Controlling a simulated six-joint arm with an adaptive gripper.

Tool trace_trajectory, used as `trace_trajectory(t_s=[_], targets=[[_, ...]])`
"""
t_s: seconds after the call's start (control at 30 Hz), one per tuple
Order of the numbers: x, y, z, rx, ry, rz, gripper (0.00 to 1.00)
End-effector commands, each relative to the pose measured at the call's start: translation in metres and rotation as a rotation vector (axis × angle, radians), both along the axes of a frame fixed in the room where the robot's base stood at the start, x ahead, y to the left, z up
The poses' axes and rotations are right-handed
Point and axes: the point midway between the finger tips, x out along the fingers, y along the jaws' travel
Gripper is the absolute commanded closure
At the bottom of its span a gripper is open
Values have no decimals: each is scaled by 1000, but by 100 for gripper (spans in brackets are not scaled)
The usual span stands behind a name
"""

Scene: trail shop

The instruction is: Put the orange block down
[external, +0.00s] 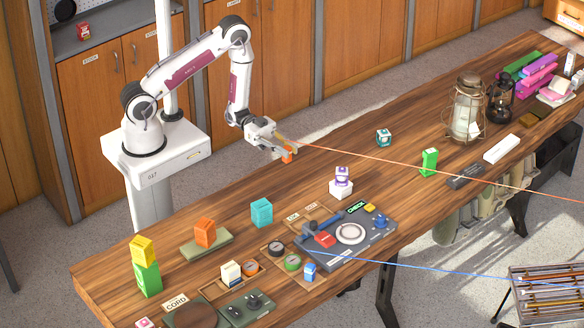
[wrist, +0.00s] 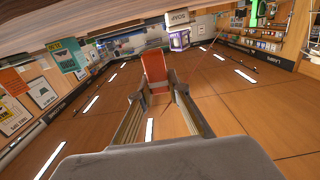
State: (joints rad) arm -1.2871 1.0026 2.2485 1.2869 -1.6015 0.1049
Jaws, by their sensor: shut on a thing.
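My gripper (external: 287,150) is shut on a small orange block (external: 288,156), which shows near the table's back edge in the external view. In the wrist view the orange block (wrist: 155,66) stands out beyond my two fingertips (wrist: 157,93), held between them. The block appears to be in the air, but its height over the table is hard to tell. A second orange block (external: 205,232) sits on a flat green pad (external: 222,243) at the left of the table.
The wooden table (external: 330,180) has bare room in the middle. A teal block (external: 262,212), a stacked white and purple pair (external: 341,183), a teal-and-white cube (external: 383,137) and a green block (external: 429,162) stand around it. A grey board (external: 345,258) lies in front. Lanterns (external: 466,108) stand right.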

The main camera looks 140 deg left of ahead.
Motion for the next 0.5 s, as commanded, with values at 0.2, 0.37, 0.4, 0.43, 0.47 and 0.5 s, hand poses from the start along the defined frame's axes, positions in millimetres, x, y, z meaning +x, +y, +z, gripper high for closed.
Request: trace_trajectory(t_s=[0.2, 0.37, 0.4, 0.43, 0.47, 0.5], targets=[[0, 0, -6, 1, -1, 0, 100], [0, 0, -6, 1, -1, 0, 100], [0, 0, -6, 1, 0, 0, 100], [0, 0, -6, 1, 0, 0, 100], [0, 0, -6, 1, 0, 0, 100], [0, 0, -7, 0, 0, 0, 100]])
